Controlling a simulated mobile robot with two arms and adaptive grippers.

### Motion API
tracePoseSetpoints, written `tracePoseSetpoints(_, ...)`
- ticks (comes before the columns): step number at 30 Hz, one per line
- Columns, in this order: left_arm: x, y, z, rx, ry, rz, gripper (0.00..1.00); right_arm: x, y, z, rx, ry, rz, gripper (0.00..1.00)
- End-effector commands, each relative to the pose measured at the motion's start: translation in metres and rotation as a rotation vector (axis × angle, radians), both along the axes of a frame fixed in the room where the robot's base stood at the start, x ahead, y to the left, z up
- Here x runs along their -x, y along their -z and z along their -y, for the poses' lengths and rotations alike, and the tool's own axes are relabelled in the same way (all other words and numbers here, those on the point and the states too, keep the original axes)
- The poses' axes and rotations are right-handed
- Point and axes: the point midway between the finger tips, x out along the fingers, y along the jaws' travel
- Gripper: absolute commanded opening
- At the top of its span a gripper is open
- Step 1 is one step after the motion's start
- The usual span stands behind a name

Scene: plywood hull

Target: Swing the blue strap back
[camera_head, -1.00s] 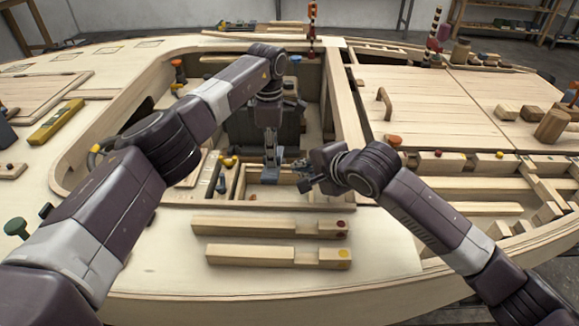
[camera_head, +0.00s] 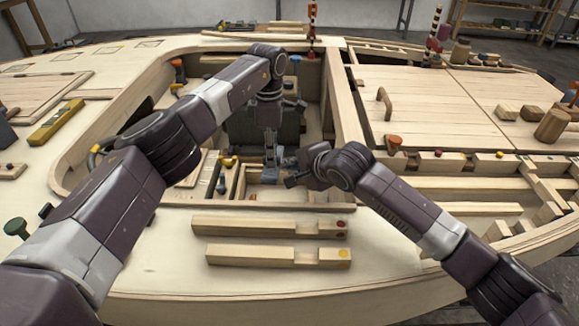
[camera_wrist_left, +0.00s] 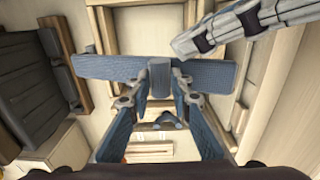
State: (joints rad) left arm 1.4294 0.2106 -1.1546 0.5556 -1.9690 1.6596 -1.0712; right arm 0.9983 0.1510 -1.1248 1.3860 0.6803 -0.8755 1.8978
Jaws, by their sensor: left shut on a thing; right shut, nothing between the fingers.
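The blue strap (camera_wrist_left: 210,73) is a flat, wide band lying crosswise in the left wrist view, with a raised block at its middle. My left gripper (camera_wrist_left: 158,88) is shut on the strap at that middle block. In the head view my left gripper (camera_head: 271,160) points down into the hull opening; the strap there is too small and covered to make out surely. My right gripper (camera_head: 290,181) is shut and empty, close to the right of the left one. It also shows at the upper right of the left wrist view (camera_wrist_left: 240,27), near the strap's right end.
The wooden hull opening (camera_head: 345,120) rims both hands. Two notched wooden bars (camera_head: 265,226) lie on the deck in front. A dark padded seat or panel (camera_wrist_left: 28,85) is at left in the wrist view.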

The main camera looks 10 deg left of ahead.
Motion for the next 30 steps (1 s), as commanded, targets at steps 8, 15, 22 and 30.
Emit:
tracePoseSetpoints(8,-0.0039,0.0027,-0.0047,-0.008,-0.006,0.015,0.0,-0.0064,-0.0087,-0.0022,0.006,0.0,-0.05,0.0)
tracePoseSetpoints(15,-0.0039,0.0027,-0.0048,-0.008,-0.006,0.015,0.0,-0.0067,-0.0089,-0.0016,0.01,-0.001,-0.054,0.0)
tracePoseSetpoints(22,-0.0036,0.0025,-0.0046,-0.008,-0.006,0.014,0.36,-0.0067,-0.0089,-0.0015,0.01,-0.001,-0.054,0.0)
tracePoseSetpoints(30,-0.0033,0.0013,-0.0036,-0.007,-0.005,0.012,0.37,-0.0067,-0.0094,-0.0016,0.009,-0.001,-0.053,0.0)
